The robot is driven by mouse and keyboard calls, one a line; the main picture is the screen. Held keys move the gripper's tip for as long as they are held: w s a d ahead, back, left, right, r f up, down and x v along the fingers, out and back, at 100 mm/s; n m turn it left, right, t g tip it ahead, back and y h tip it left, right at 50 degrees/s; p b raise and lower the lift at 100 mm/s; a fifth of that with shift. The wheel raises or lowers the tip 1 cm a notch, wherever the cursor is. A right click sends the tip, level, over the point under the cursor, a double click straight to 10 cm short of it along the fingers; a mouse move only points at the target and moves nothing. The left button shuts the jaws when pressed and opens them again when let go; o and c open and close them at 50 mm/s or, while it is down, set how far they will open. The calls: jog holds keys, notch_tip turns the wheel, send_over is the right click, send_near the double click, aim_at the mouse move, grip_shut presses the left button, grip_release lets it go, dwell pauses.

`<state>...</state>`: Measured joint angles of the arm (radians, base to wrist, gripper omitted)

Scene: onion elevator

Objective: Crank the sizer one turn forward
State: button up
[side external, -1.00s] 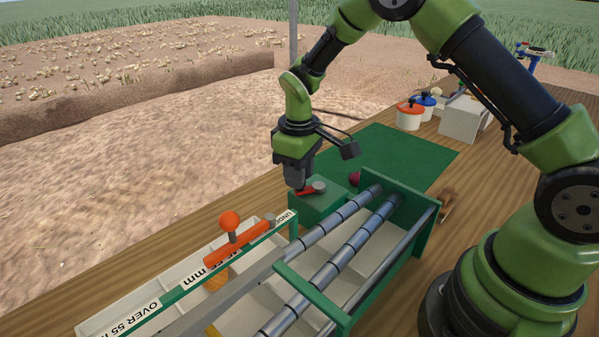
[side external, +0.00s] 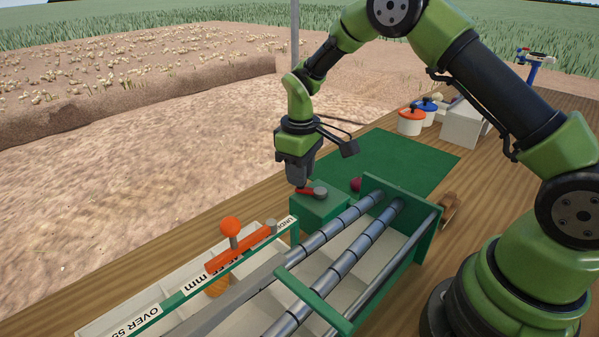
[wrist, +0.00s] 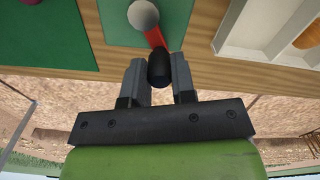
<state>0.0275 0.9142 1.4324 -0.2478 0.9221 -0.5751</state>
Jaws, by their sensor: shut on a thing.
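The sizer (side external: 287,279) is a green frame with grey segmented rollers over pale bins. Its red crank arm (side external: 306,190) sits on a green box (side external: 320,208) at the far end, with a round grey hub (side external: 320,193). In the wrist view the red crank arm (wrist: 155,38) runs from the hub (wrist: 143,15) to a black knob (wrist: 160,68). My gripper (side external: 299,184) points down over the crank's outer end, shut on the black knob. In the wrist view my fingers (wrist: 158,77) stand on both sides of the knob; the exact contact is hard to see.
An orange lever with a ball (side external: 231,227) stands by the labelled bins. A dark red onion (side external: 356,184) lies behind the box near the green mat (side external: 395,158). Orange- and blue-lidded pots (side external: 410,122) and a white box (side external: 463,122) stand farther back.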

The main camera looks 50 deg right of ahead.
jog(key=shift+d+f, duration=0.1)
jog(key=shift+d, duration=0.25)
jog(key=shift+w+d, duration=0.1)
jog(key=shift+d, duration=0.5)
jog(key=o, duration=1)
jog(key=shift+w, duration=0.1)
